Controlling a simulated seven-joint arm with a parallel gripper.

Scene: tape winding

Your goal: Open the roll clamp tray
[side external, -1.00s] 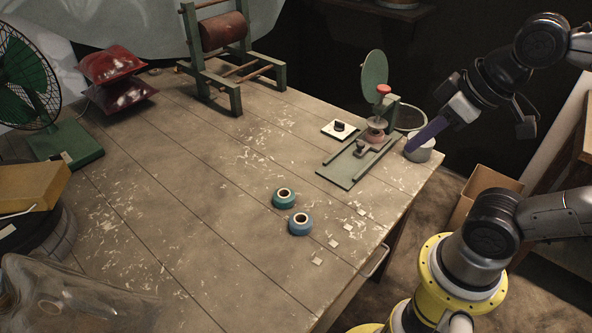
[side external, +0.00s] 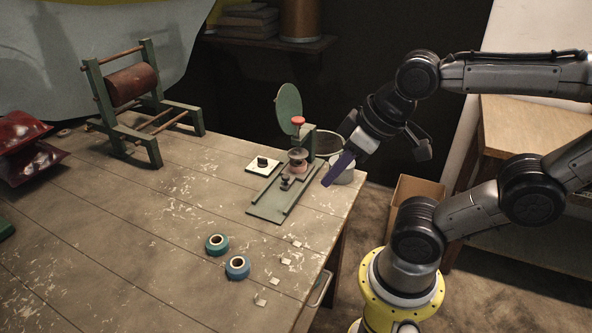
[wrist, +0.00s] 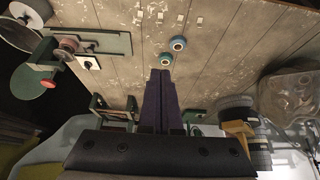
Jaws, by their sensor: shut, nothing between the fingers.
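The green clamp fixture (side external: 268,208) stands near the right edge of the bench. It has a flat green base with rails, a small dark knob (side external: 285,183), a pinkish roll-like piece (side external: 298,162) under a red knob (side external: 298,121), and a round green disc (side external: 288,104) behind. In the wrist view the fixture (wrist: 115,43) lies at upper left, off to the side of my fingers. My gripper (side external: 327,184) has purple fingers pressed together and empty. They point down-left, just right of the fixture, apart from it as far as I can tell. The wrist view shows the closed fingertips (wrist: 160,72).
A white plate with a black knob (side external: 264,164) sits left of the fixture. A green roller stand (side external: 149,150) is at back left.

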